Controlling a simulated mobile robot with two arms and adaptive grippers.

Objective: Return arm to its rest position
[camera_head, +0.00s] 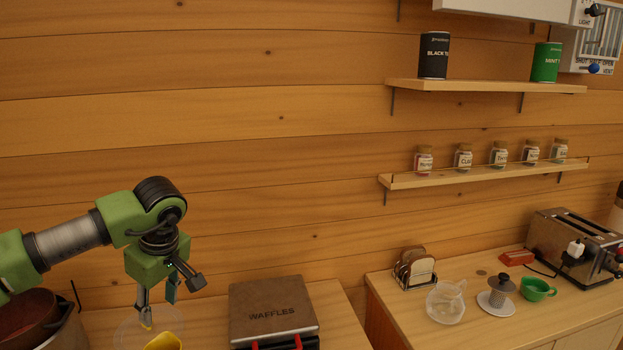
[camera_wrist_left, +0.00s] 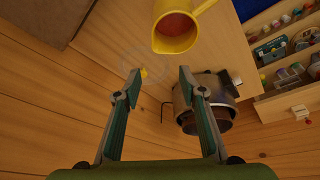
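My green left arm comes in from the left in the head view. Its gripper (camera_head: 157,298) points down over the left counter, above a yellow jug (camera_head: 163,342) that is cut off by the lower edge. In the left wrist view the fingers (camera_wrist_left: 160,80) stand wide apart with nothing between their tips. The yellow jug (camera_wrist_left: 175,32) lies beyond the fingertips there, with reddish contents. My right arm and gripper are not in view.
A waffle maker (camera_head: 272,305) stands right of my gripper, and a pot (camera_head: 62,325) at the far left. The right counter holds a toast rack (camera_head: 414,270), glass jug (camera_head: 446,302), green cup (camera_head: 537,290) and toaster (camera_head: 575,247). Shelves (camera_head: 480,178) carry jars and tins.

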